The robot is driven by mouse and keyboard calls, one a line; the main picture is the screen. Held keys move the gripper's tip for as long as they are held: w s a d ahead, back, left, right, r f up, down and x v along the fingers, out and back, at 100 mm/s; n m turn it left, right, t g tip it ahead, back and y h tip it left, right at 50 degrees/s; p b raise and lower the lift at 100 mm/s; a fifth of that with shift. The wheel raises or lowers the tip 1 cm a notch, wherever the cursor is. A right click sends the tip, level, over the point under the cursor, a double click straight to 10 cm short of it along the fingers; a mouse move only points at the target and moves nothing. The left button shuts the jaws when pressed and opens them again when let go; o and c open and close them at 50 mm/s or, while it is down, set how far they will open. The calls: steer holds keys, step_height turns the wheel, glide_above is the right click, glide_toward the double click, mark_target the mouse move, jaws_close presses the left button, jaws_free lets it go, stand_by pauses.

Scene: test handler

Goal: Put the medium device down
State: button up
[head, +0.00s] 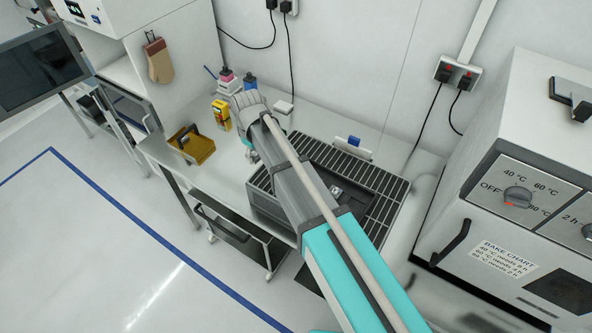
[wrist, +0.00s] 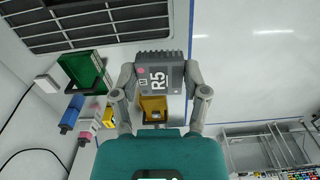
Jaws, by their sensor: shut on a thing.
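In the wrist view my gripper (wrist: 160,78) is shut on a dark grey device (wrist: 158,66) with a ribbed end, a pink dot and a white "R5" label. One finger is on each side of it. In the head view my arm reaches over the white bench (head: 290,116), and its wrist hides most of the gripper and the held device. A yellow open tray (head: 190,150) with a dark handle stands on the bench left of the wrist; it shows partly behind the device in the wrist view (wrist: 153,103).
A black slotted unit (head: 372,182) fills the bench on the right. A green tray (wrist: 86,72) shows in the wrist view. The oven (head: 520,190) is at right; open floor (head: 90,250) lies at left.

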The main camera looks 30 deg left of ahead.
steer(key=shift+s+a, duration=0.1)
steer(key=shift+s, duration=0.05)
steer(key=shift+w+d+f+b, duration=0.25)
steer(key=shift+d+f+b, duration=0.05)
steer(key=shift+f+b, duration=0.05)
steer(key=w+d+f+b, duration=0.7)
steer(key=d, duration=0.1)
steer(key=shift+w+f+b, duration=0.3)
steer(key=shift+w+f, duration=0.05)
steer(key=shift+w, duration=0.05)
steer(key=shift+w+d+f+b, duration=0.3)
steer(key=shift+d+f+b, duration=0.05)
steer(key=shift+w+d+f+b, duration=0.25)
steer(key=shift+f+b, duration=0.3)
steer(key=shift+b, duration=0.05)
steer(key=shift+f+b, duration=1.4)
steer(key=shift+f, duration=0.05)
